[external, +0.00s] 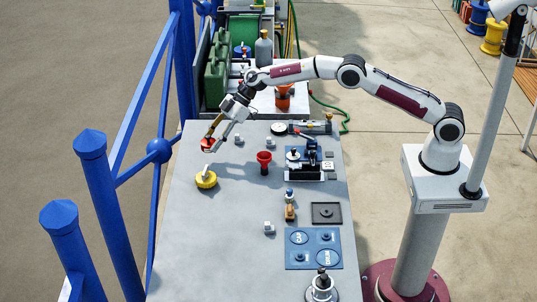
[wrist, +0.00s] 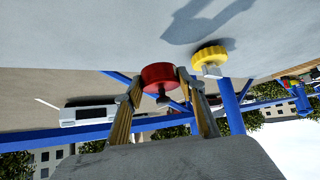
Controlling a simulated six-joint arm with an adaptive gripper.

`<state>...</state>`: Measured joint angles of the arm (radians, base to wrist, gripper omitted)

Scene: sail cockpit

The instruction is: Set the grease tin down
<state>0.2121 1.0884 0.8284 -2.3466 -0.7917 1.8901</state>
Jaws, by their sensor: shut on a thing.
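A round red tin, which I take to be the grease tin (external: 207,145), is held above the far left of the grey worktop (external: 225,235). My gripper (external: 208,139) is shut on it. In the wrist view the red tin (wrist: 160,74) sits between the two tan fingertips (wrist: 160,80), with a small dark knob on the side facing the camera. The tin looks clear of the surface, but the exact gap is hard to judge.
A yellow round piece (external: 206,180) stands close in front of the tin. A blue mat (external: 313,262) and a dark square tray (external: 326,213) lie right. Blue railing (external: 152,100) borders the left; front left is clear.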

